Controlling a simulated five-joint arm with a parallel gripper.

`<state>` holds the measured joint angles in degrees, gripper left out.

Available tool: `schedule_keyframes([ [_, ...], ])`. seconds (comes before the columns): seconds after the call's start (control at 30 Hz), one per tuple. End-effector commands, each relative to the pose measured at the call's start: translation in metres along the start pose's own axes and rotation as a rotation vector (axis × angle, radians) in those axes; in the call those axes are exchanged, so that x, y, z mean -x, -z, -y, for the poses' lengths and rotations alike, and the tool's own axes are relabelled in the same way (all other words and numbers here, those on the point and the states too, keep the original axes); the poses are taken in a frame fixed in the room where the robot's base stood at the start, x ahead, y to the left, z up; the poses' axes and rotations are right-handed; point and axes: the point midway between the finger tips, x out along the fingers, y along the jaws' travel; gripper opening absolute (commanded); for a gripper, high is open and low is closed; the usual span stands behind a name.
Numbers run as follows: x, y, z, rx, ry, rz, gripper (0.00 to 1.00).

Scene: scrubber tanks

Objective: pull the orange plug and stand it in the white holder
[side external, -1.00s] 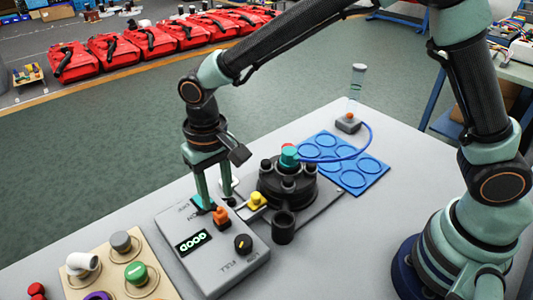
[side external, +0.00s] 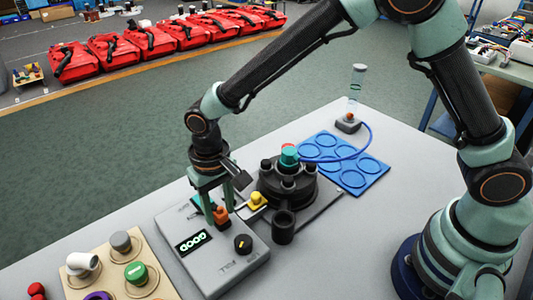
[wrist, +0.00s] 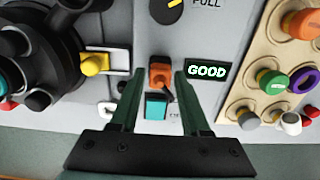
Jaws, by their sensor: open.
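The orange plug (side external: 221,217) stands upright on the grey box with the lit display. It also shows in the wrist view (wrist: 160,72). My gripper (side external: 218,211) points down and is open, with its fingers on either side of the plug; in the wrist view (wrist: 158,76) a gap shows beside the plug, so contact cannot be told. A teal square (wrist: 156,105) lies beside the plug. A small white ring-shaped part (wrist: 107,109) stands near the box, and it may be the white holder; in the side view my gripper largely hides it.
The box display (wrist: 207,71) reads GOOD, and a black knob (side external: 243,244) is near it. A yellow connector (side external: 257,201) and black round fixture (side external: 287,190) stand to the right. A tan board (side external: 152,284) with several caps is left. A blue tray (side external: 345,170) lies behind.

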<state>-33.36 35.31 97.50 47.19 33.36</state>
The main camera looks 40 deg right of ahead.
Motion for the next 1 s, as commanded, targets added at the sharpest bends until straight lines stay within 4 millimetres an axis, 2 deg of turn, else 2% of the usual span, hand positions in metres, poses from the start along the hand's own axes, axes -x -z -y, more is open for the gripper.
schedule_keyframes([
  [0.13,0.0,0.0,0.0,0.0,0.0,0.0,0.46],
  [0.17,0.0,0.0,0.0,0.0,0.0,0.0,0.42],
  [0.2,0.0,0.0,0.0,0.0,0.0,0.0,0.27],
  [0.27,0.0,0.0,0.0,0.0,0.0,0.0,0.04],
  [0.3,0.0,0.0,0.0,0.0,0.0,0.0,0.0],
  [0.53,0.001,0.0,0.0,0.0,0.0,0.0,0.0],
  [1.0,0.018,0.001,0.0,0.0,0.001,-0.002,0.0],
])
